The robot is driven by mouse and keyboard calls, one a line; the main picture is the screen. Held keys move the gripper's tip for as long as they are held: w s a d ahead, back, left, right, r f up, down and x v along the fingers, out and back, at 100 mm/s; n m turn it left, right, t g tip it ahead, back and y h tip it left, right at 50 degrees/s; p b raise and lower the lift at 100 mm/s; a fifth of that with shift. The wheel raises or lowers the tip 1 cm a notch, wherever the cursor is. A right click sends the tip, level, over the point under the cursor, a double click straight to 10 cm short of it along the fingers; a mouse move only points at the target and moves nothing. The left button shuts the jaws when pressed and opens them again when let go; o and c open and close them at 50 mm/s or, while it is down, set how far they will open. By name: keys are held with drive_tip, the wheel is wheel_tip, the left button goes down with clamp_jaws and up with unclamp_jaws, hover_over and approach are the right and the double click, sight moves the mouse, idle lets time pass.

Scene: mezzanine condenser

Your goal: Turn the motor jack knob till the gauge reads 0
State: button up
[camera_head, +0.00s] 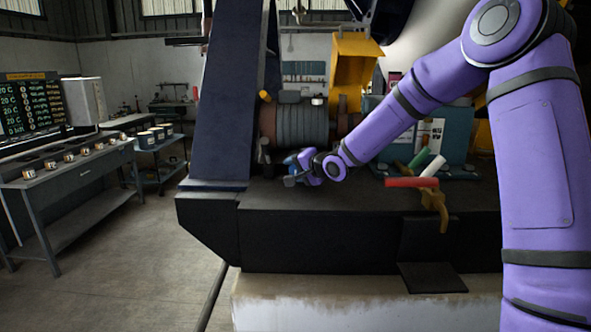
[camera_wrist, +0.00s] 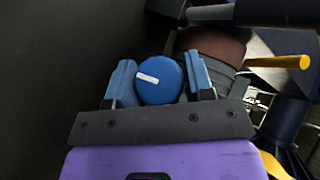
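The motor jack knob (camera_wrist: 161,79) is a round blue cap with a white bar mark, seen face-on in the wrist view. The bar is close to level, its right end slightly lower. My gripper (camera_wrist: 162,76) has its two blue fingers on either side of the knob. They lie very close to its rim, but I cannot tell whether both press on it. In the head view my gripper (camera_head: 301,170) is low in front of the ribbed grey motor (camera_head: 301,125), and the knob cannot be made out there. I cannot make out the gauge or its reading.
A dark platform (camera_head: 350,228) lies under the motor. A tall dark blue upright (camera_head: 226,100) stands left. Red, green and white cylinders (camera_head: 411,182) lie right of my gripper. A yellow handle (camera_wrist: 290,62) juts in at right in the wrist view. A workbench (camera_head: 75,180) stands far left.

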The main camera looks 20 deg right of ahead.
drive_tip(key=c, duration=0.4)
drive_tip(key=shift+a+n+g+h, duration=0.15)
drive_tip(key=shift+n+g+h, duration=1.1)
drive_tip(key=shift+h, duration=0.55)
drive_tip(key=shift+n+g+h, duration=0.85)
drive_tip(key=shift+n+h, duration=0.3)
drive_tip(key=shift+h, duration=0.95)
drive_tip(key=n+g+h, duration=0.1)
drive_tip(key=n+h, duration=0.1)
drive_tip(key=h, duration=0.2)
drive_tip(key=shift+h, duration=0.4)
drive_tip(key=n+g+h, duration=0.1)
drive_tip(key=n+h, duration=0.2)
drive_tip(key=h, duration=0.1)
drive_tip(key=shift+h, duration=0.4)
